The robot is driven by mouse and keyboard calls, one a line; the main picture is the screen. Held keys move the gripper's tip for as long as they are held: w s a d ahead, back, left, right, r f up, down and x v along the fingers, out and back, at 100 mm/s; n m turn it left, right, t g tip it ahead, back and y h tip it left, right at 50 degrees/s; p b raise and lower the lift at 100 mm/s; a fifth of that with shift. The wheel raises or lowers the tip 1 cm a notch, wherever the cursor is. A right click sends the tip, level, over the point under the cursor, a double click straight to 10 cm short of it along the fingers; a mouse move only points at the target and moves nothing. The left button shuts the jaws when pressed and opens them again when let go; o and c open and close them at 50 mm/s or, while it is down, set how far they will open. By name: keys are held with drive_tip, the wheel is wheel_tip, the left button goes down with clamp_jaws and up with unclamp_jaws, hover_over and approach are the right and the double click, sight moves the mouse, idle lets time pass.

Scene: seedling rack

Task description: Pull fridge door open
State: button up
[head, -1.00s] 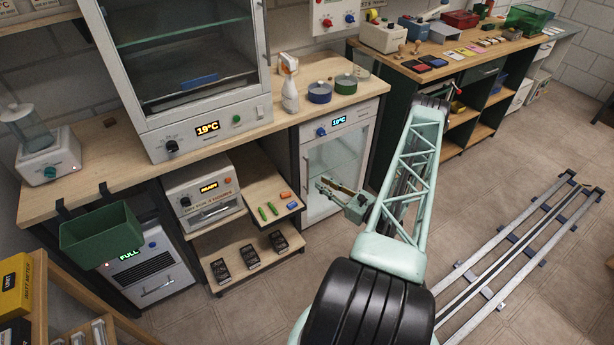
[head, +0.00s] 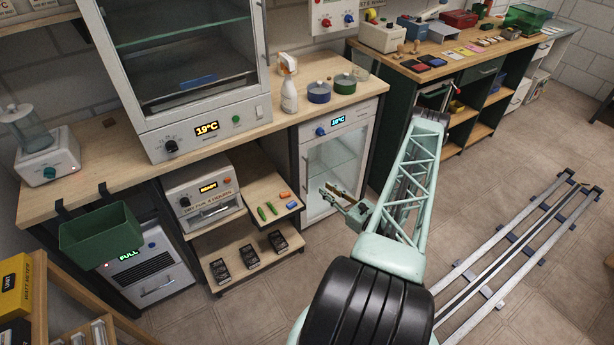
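The small white fridge (head: 352,117) stands under the wooden bench, with a blue knob and a lit temperature display on its top panel. Its glass door (head: 343,152) looks shut, and pale shelves show behind the glass. My gripper (head: 323,189) is in front of the lower part of the door, its fingers pointing left towards the door's left side. The two fingers are apart with nothing visible between them. Whether they touch the door is too small to tell, and I cannot make out the handle clearly.
A shelf unit (head: 235,252) with black packets and small coloured items stands just left of the fridge. Bottles and round tins (head: 319,92) sit on the bench above. The floor (head: 480,195) to the right is open up to the rails (head: 520,240).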

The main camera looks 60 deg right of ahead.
drive_tip(key=b+x, duration=0.1)
drive_tip(key=x, duration=1.2)
drive_tip(key=shift+b, duration=0.4)
drive_tip(key=shift+w, duration=0.15)
clamp_jaws()
